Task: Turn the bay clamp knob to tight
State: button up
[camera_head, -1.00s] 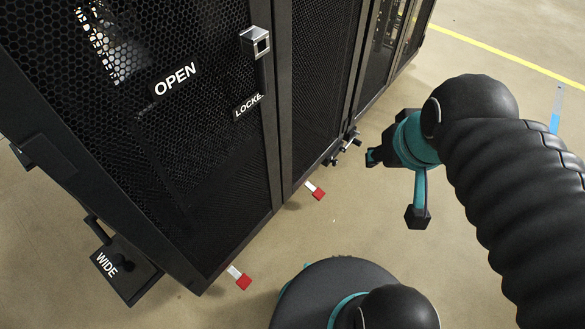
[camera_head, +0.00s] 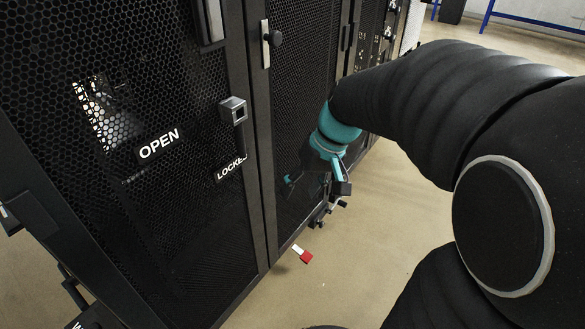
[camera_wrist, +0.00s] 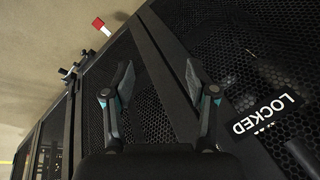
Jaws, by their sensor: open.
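I cannot tell for sure which part is the bay clamp knob. A round black knob (camera_head: 275,38) on a pale upright plate sits on the second mesh door. Small dark knob-like fittings (camera_head: 321,216) stick out low at the rack's foot; similar fittings show at the left in the wrist view (camera_wrist: 69,73). My gripper (camera_head: 316,184) is in front of the lower mesh door, just above the foot fittings and well below the black knob. In the wrist view my gripper (camera_wrist: 158,76) has its fingers spread, with nothing between them but the door and frame behind.
A black mesh door (camera_head: 190,215) labelled OPEN and LOCKED, with a silver-topped handle (camera_head: 233,110), stands left of my arm. A red-tipped tab (camera_head: 302,254) juts from the rack's foot. Clear floor (camera_head: 370,265) lies in front; blue rails (camera_head: 530,20) are far back.

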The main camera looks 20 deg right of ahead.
jog(key=w+d+f+t+y, duration=0.1)
jog(key=w+d+f+y, duration=0.2)
jog(key=w+d+f, duration=0.4)
jog(key=w+d+f+m+y+b, duration=0.1)
jog(key=w+d+f+y, duration=0.1)
jog(key=w+f, duration=0.45)
jog(key=w+d+f+t+y, duration=0.1)
jog(key=w+d+f+y, duration=0.3)
jog(key=f, duration=0.5)
jog(key=d+f+m+t+b, duration=0.15)
jog(key=d+f+t, duration=0.6)
jog(key=f, duration=0.85)
jog(key=m+t+h, duration=0.2)
jog(key=m+t, duration=0.1)
send_near(323, 225)
jog(key=x, duration=0.9)
jog(key=shift+w+a+f, duration=0.1)
jog(key=shift+w+a, duration=0.05)
jog(key=shift+w, duration=0.05)
grip_shut()
